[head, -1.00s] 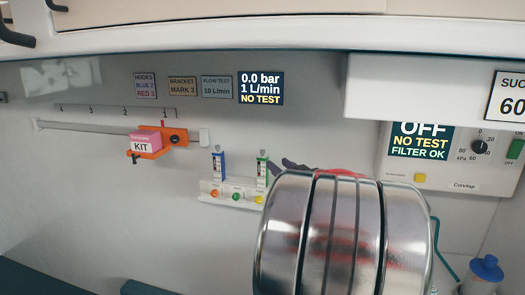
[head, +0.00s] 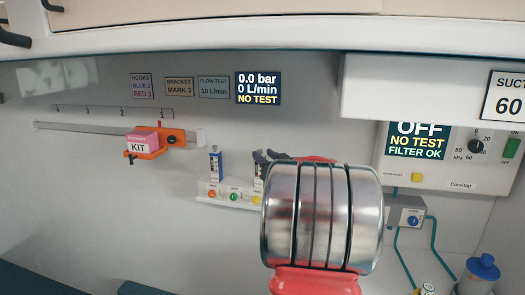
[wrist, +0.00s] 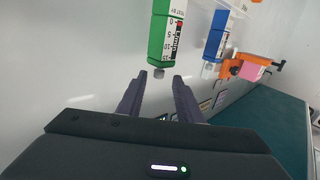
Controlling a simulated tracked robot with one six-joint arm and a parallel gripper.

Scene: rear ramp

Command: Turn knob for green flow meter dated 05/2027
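The green flow meter (wrist: 166,32) shows upside down in the wrist view, with a small grey knob (wrist: 158,73) at its end. Its "TEST BY" label is cut off and I cannot read a date. In the head view the green meter (head: 258,183) is mostly hidden by my arm and gripper. My gripper (wrist: 158,82) is open and empty, its two dark fingers apart, with the knob at or just beyond the gap; I cannot tell whether they touch. In the head view my gripper (head: 262,155) is at the meter's top. The wall display (head: 258,88) reads 0.0 bar, 0 L/min, NO TEST.
A blue flow meter (head: 216,165) stands to the left, above an outlet panel (head: 222,202) with coloured buttons. Further left, an orange bracket (head: 150,152) with a pink kit box (head: 142,139) hangs on a rail (head: 85,131). A suction unit (head: 455,175) is at right.

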